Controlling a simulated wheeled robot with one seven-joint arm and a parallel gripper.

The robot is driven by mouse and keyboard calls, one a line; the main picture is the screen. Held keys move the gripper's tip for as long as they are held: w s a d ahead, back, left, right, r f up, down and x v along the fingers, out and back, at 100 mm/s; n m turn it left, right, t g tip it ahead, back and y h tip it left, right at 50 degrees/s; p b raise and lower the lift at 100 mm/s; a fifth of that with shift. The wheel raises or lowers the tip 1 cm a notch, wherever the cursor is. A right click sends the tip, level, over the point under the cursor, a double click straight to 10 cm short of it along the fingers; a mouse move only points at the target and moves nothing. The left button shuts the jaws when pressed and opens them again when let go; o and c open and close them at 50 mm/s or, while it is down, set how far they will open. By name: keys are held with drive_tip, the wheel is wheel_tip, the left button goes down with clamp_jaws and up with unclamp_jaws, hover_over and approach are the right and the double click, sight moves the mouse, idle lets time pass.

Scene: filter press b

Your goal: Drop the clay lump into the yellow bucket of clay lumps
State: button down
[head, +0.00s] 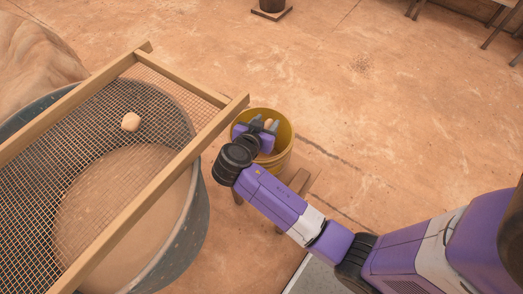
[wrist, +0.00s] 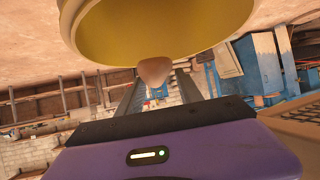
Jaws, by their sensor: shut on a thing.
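The yellow bucket (head: 284,162) stands just right of the large sieve, and its open mouth faces up. My gripper (head: 267,124) shows against the bucket's mouth in the head view. It is shut on a pinkish-brown clay lump (wrist: 155,72), held between the fingertips; a small part of the lump also shows in the head view (head: 268,123). In the wrist view the bucket (wrist: 110,40) fills the top, close to the held lump. The bucket's bottom and contents are hidden; I see no lumps in it. Another pale lump (head: 131,121) lies on the mesh.
A wood-framed mesh sieve (head: 120,232) lies across a big dark round tub (head: 190,225) at left, its near corner close to my wrist. Wooden legs show below the bucket. A dark pot (head: 270,6) stands far back.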

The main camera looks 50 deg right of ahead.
drive_tip(key=shift+f+b, duration=0.55)
drive_tip(key=shift+f, duration=0.75)
drive_tip(key=c, duration=0.7)
unclamp_jaws()
drive_tip(key=v, duration=0.7)
drive_tip(key=shift+a+r, duration=0.2)
drive_tip(key=shift+a, duration=0.15)
drive_tip(key=shift+s+a, duration=0.1)
